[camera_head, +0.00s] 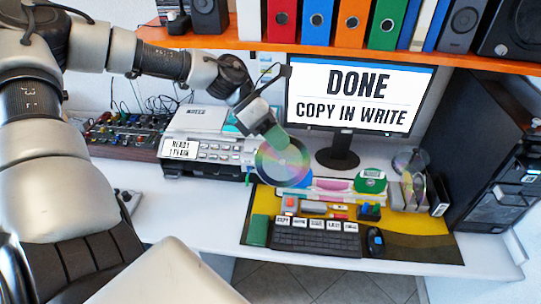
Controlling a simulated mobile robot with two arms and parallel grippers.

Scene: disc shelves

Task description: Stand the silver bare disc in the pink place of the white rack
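My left gripper (274,133) is shut on the silver bare disc (283,165), which shows a rainbow sheen. It holds the disc up by its top edge, in front of the monitor's left side and above the desk. A low white rack with pink on it (325,194) lies to the right of and below the disc. The disc may hide its left end, and its separate places are too small to tell apart. A green disc or case (370,181) stands at its right end. My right gripper is not in view.
The monitor (352,97) reads "DONE COPY IN WRITE". A printer-like machine (208,140) stands left of the disc. A keyboard (315,236) and a mouse (375,242) lie on the yellow and dark mat (420,240). More discs (410,160) stand at the right, beside a black computer tower (475,150).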

